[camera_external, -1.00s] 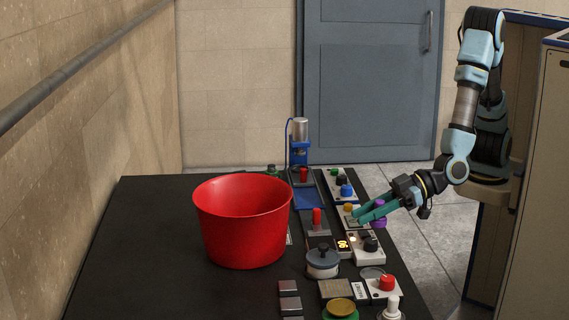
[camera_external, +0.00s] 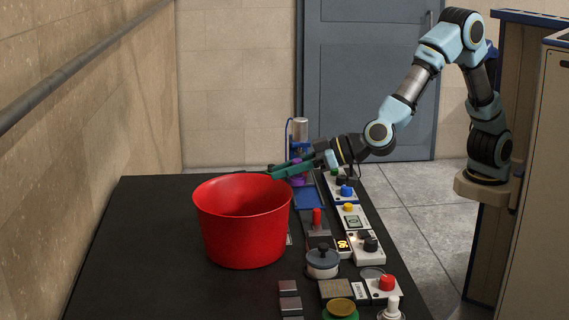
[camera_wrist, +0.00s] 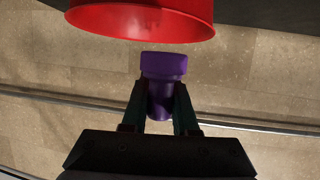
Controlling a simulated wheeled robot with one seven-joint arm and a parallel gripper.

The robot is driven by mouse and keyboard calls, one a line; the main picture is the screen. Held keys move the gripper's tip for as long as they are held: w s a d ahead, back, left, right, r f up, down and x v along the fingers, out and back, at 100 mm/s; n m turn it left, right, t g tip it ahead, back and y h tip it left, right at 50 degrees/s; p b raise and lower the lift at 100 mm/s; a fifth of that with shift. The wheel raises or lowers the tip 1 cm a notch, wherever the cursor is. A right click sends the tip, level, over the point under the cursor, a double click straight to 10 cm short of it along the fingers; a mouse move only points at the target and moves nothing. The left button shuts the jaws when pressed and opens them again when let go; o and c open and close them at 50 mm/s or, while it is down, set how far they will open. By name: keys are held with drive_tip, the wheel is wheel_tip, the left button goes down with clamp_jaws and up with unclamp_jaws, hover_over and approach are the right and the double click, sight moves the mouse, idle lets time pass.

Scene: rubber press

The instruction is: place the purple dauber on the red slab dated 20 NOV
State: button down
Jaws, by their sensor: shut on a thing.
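The purple dauber (camera_external: 297,181) is held in my gripper (camera_external: 283,170), above the far part of the black table behind the red bucket's right rim. In the wrist view the dauber (camera_wrist: 163,66) has a wide head and narrower stem, and the fingers of my gripper (camera_wrist: 161,100) are shut on the stem. I cannot make out a red slab dated 20 NOV in either view; the red bucket hides part of the table.
The big red bucket (camera_external: 243,235) stands close to my fingers. A blue press (camera_external: 300,155) stands at the far edge. Switch boxes, a lidded grey pot (camera_external: 322,262) and small grey blocks (camera_external: 289,288) crowd the right side. The table's left side (camera_external: 130,240) is clear.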

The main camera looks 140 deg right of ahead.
drive_tip(key=s+d+m+g+h, duration=0.1)
drive_tip(key=s+d+m+g, duration=0.3)
drive_tip(key=d, duration=1.4)
drive_tip(key=s+d+m+g+h, duration=0.15)
drive_tip(key=s+d, duration=0.45)
drive_tip(key=d, duration=1.2)
drive_tip(key=f, duration=1.1)
drive_tip(key=shift+s+a, duration=0.15)
drive_tip(key=shift+a, duration=0.2)
drive_tip(key=shift+f+p, duration=0.65)
drive_tip(key=shift+f, duration=1.45)
drive_tip(key=shift+f, duration=0.15)
drive_tip(key=c, duration=0.7)
unclamp_jaws()
